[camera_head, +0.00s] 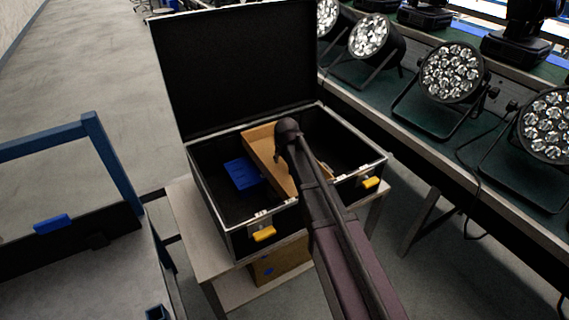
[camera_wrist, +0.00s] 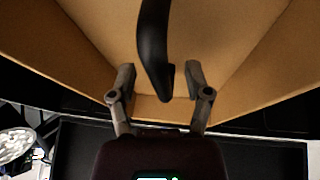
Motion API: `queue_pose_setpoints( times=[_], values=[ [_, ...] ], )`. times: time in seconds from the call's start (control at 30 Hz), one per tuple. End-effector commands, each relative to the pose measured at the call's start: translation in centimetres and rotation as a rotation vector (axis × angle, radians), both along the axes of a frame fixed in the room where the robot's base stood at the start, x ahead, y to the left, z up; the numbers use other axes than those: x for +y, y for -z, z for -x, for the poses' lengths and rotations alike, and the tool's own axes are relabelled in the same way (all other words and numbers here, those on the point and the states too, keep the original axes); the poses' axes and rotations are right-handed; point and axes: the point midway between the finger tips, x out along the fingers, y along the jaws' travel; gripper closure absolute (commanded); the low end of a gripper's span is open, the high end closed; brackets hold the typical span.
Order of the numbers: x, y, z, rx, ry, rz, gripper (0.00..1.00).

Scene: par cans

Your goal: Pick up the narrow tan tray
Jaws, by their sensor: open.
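The narrow tan tray (camera_head: 262,148) sits inside the open black case (camera_head: 225,203), near its middle. My arm covers part of the tray in the head view. In the wrist view the tray (camera_wrist: 225,35) fills the upper part, with its slanted side walls and a short end wall. My gripper (camera_wrist: 159,78) is open, its two fingers apart over the tray near that end wall. A dark curved piece hangs between the fingers; I cannot tell what it is. Whether the fingers touch the tray is unclear. The fingertips are hidden in the head view.
A blue item (camera_head: 242,174) lies in the case left of the tray. The case lid (camera_head: 240,70) stands open behind. The case rests on a pale stand (camera_head: 222,262). Several par cans (camera_head: 451,72) stand on the bench at right. A blue-framed cart (camera_head: 115,160) is at left.

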Motion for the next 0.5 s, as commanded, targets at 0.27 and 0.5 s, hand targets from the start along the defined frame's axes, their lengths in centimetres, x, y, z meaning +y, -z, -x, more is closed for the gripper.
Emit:
queue_pose_setpoints(
  times=[0.27,0.5],
  values=[
    [0.02,0.0,0.02,0.0,0.0,0.0,0.36],
    [0.05,0.0,0.02,0.0,-0.001,0.0,1.0]
  ],
)
